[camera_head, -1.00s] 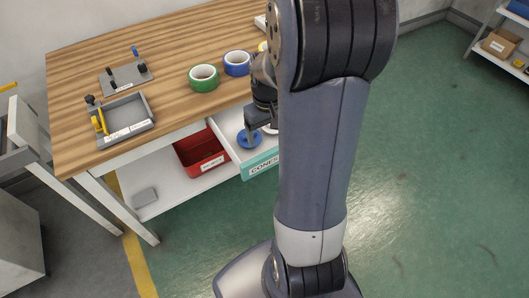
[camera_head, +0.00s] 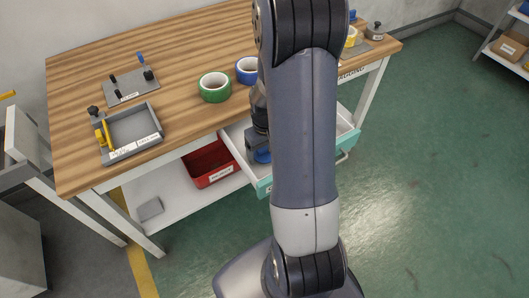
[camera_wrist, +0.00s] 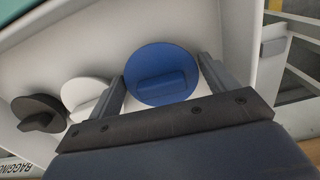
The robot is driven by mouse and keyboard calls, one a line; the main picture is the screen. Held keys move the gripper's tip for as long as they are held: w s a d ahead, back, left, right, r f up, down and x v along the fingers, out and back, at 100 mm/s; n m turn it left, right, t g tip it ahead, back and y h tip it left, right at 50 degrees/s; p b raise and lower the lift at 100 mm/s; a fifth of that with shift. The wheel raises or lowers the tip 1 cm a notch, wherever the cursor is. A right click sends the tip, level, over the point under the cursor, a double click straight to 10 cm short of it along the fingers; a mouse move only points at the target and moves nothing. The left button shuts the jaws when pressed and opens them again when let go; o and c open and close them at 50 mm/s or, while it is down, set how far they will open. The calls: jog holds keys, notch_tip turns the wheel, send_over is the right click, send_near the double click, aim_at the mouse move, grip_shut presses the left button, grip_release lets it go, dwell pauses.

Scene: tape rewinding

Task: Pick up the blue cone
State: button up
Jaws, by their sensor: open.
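The blue cone (camera_wrist: 162,74) is a round blue disc with a raised bar across it. It lies in the open white drawer (camera_wrist: 60,50) under the table, and part of it also shows in the head view (camera_head: 263,156). My gripper (camera_wrist: 160,88) is open, with one finger on each side of the blue cone in the wrist view. I cannot tell how far above the cone the fingertips are. In the head view my arm hides most of the drawer and gripper.
A white cone (camera_wrist: 84,97) and a black cone (camera_wrist: 41,113) lie left of the blue one. The drawer walls stand close around. Green tape (camera_head: 215,88) and blue tape (camera_head: 247,71) sit on the wooden table (camera_head: 185,45). A red bin (camera_head: 210,164) is on the lower shelf.

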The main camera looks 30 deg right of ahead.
jog(key=shift+c, duration=0.3)
jog(key=c, duration=0.6)
jog(key=shift+o, duration=0.2)
